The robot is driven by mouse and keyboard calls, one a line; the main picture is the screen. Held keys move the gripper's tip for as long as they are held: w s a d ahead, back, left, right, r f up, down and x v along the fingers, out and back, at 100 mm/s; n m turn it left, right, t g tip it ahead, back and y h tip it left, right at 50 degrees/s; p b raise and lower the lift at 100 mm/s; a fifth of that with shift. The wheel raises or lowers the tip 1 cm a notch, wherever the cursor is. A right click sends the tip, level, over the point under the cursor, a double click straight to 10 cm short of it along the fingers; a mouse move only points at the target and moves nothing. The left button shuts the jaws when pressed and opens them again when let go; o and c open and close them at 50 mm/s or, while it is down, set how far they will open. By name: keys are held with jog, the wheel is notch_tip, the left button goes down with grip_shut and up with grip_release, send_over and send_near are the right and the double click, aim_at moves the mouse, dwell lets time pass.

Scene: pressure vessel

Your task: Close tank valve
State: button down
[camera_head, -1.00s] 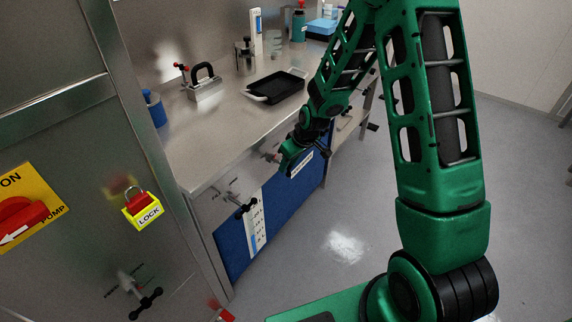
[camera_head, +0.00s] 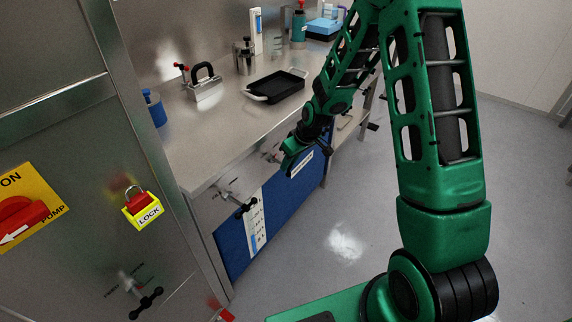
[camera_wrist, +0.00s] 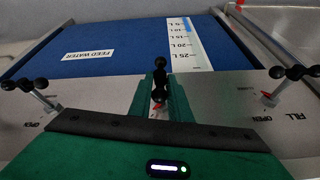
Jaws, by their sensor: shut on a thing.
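My gripper (camera_wrist: 160,88) is shut on the black knobbed handle of the middle valve (camera_wrist: 160,66) in the wrist view. The handle stands upright between the green fingers, which hide its lower part and its label. In the head view my gripper (camera_head: 291,158) is at the bench's steel front panel, beside the blue tank (camera_head: 232,247). The tank shows in the wrist view with a "FEED WATER" label (camera_wrist: 90,54) and a litre scale (camera_wrist: 180,42).
Two more black-handled valves flank my gripper: one at left (camera_wrist: 28,86), one at right (camera_wrist: 291,82) near the word "FILL". The bench top (camera_head: 195,150) holds a black tray (camera_head: 276,86). Floor at right is clear.

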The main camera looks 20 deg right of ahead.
jog(key=shift+w+d, duration=0.1)
jog(key=shift+w+d+f+m+g+y, duration=0.3)
jog(key=shift+m+g+y, duration=0.7)
jog(key=shift+y, duration=1.35)
jog(key=shift+w+d+f+m+g+y, duration=0.1)
jog(key=shift+d+f+m+g+y, duration=0.35)
jog(key=shift+g+y, duration=1.45)
jog(key=shift+w+d+f+m+g+y, duration=0.2)
jog(key=shift+f+m+g+y, duration=0.4)
jog(key=shift+y, duration=2.15)
jog(key=shift+s+g, duration=0.1)
jog(key=shift+g, duration=0.3)
jog(key=c, duration=1.9)
grip_release()
jog(key=shift+o, duration=0.5)
jog(key=shift+r, duration=0.1)
jog(key=shift+a, duration=0.1)
